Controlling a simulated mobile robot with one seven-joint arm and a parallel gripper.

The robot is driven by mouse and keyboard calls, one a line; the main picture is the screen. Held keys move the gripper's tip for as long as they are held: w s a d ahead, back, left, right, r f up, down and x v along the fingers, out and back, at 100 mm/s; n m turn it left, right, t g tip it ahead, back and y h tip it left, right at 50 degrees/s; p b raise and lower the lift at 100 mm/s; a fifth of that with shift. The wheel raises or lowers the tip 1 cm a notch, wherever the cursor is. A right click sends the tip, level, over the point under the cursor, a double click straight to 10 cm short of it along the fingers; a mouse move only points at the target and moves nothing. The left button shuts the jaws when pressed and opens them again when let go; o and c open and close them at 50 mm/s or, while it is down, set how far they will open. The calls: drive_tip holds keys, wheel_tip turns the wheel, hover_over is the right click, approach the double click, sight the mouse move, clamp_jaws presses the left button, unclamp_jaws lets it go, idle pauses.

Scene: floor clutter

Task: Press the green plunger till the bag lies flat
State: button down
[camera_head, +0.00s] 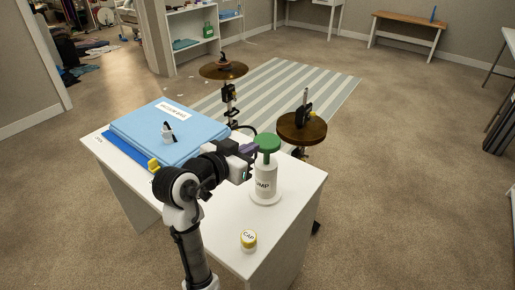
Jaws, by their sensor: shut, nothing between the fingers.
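The green plunger (267,142) tops a white pump (265,182) that stands upright on the white table. The plunger is raised above the pump body. The light-blue bag (190,136) lies on the left part of the table, with a label on top and a small white valve (168,134) with a black part. The bag looks thick, with visible sides. My gripper (252,161) is shut and empty, just left of the pump's upper part. The picture does not show clearly whether it touches the pump. My arm hides the bag's near right corner.
A white and yellow cap (249,240) stands on the table's near right part. A blue board (122,150) shows under the bag. The table's right edge is close to the pump.

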drive_tip(key=v, duration=0.5)
drive_tip(key=shift+d, duration=0.1)
idle(0.8)
